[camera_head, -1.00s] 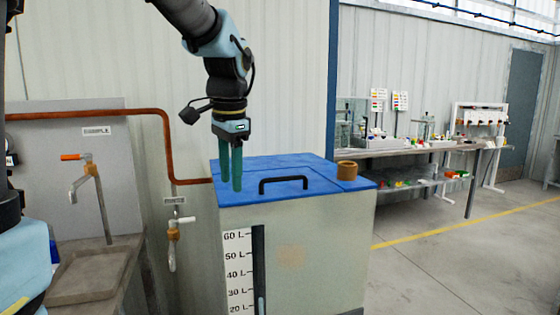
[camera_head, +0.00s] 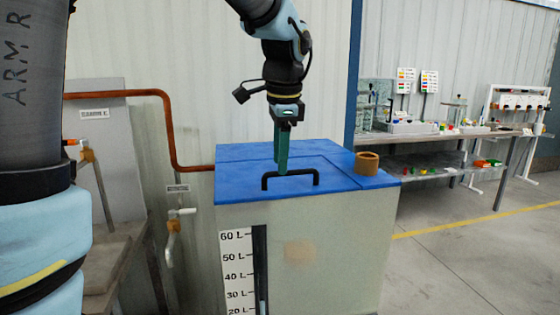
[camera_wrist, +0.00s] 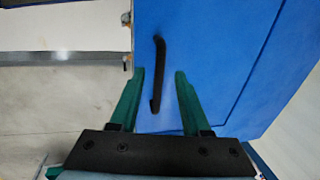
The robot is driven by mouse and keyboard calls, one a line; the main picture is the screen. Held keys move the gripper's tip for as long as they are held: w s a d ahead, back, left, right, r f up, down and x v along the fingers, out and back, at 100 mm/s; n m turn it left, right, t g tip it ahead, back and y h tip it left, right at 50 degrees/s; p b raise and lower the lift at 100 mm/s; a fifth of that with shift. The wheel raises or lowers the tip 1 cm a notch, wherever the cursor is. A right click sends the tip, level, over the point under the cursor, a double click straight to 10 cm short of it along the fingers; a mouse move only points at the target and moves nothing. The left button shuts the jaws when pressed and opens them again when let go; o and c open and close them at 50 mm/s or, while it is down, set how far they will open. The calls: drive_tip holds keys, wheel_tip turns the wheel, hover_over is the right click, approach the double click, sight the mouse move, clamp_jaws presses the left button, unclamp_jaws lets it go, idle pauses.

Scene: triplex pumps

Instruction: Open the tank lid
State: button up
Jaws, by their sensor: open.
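The tank (camera_head: 330,240) is a pale box with a litre scale on its front and a blue top. The blue lid (camera_head: 240,179) lies flat and closed on it. A black bar handle (camera_head: 290,174) stands near the lid's front edge; it also shows in the wrist view (camera_wrist: 157,72). My gripper (camera_head: 280,172) points down over the lid, just behind the handle's left part in the head view. In the wrist view my gripper (camera_wrist: 158,72) is open, with the handle's line between its two green fingers. I cannot tell whether a finger touches the handle.
A brown ring-shaped port (camera_head: 367,163) stands on the tank top at right. A copper pipe (camera_head: 165,120) and a tap (camera_head: 175,225) are at left, by a sink bench (camera_head: 110,245). A cluttered workbench (camera_head: 430,137) stands at back right. Floor right of the tank is clear.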

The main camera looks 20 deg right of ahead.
drive_tip(key=shift+w+f, duration=0.15)
drive_tip(key=shift+f, duration=0.7)
drive_tip(key=shift+c, duration=0.3)
clamp_jaws()
idle(0.5)
